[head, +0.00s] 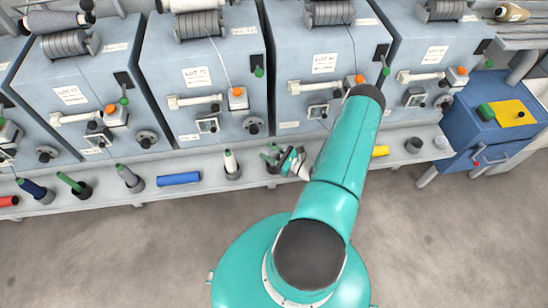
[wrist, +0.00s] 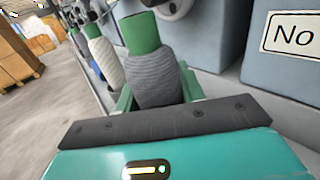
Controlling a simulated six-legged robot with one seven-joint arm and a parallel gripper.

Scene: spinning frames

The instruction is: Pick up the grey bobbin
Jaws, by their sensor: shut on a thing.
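The grey bobbin (wrist: 152,76) has ribbed grey thread and a green top. In the wrist view it stands between the green fingers of my gripper (wrist: 158,88), which is shut on it. In the head view my gripper (head: 287,161) is at the front shelf, right of a white bobbin. There the held bobbin is small and mostly hidden, so I cannot tell whether it still touches its holder. Another grey bobbin (head: 130,178) stands farther left on the shelf.
The shelf (head: 108,194) also holds a white bobbin (head: 230,163), a lying blue one (head: 179,179), a green one (head: 72,183) and a navy one (head: 34,189). Grey machines (head: 205,80) rise behind. A blue cabinet (head: 488,125) stands right. The floor in front is clear.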

